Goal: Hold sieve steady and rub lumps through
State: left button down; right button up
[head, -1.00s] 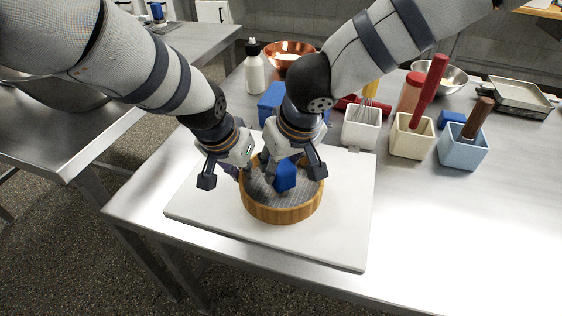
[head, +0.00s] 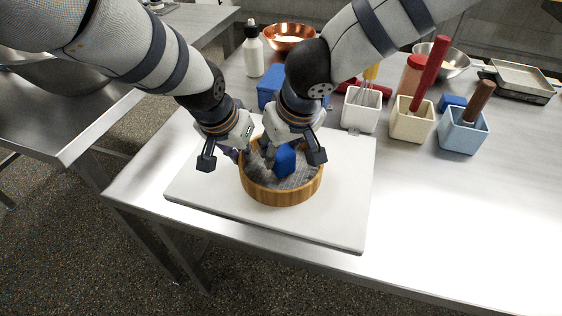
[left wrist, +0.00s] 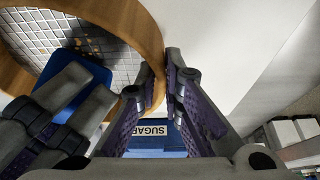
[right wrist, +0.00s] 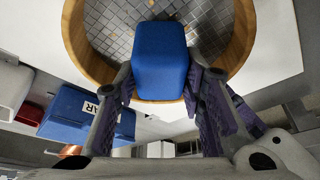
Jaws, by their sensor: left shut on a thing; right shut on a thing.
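The sieve (head: 281,190) is a round wooden ring with a grey mesh, on the white board (head: 345,200). In the left wrist view, my left gripper (left wrist: 160,75) is shut on the sieve's wooden rim (left wrist: 150,38). My left gripper (head: 240,150) is at the ring's back left in the head view. My right gripper (head: 278,150) is shut on a blue block (head: 286,160), over the mesh inside the ring. The block also shows in the right wrist view (right wrist: 160,55). Small brown and yellowish bits show on the mesh (left wrist: 90,40). Whether the block touches the mesh is unclear.
Behind the sieve stand a blue box (head: 270,85) labelled sugar, a white bottle (head: 253,52) and a copper bowl (head: 289,36). White (head: 359,112), cream (head: 411,122) and blue (head: 462,133) tool holders stand back right. The table's front right is clear.

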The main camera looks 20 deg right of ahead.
jog(key=shift+f, duration=0.4)
dwell(0.3)
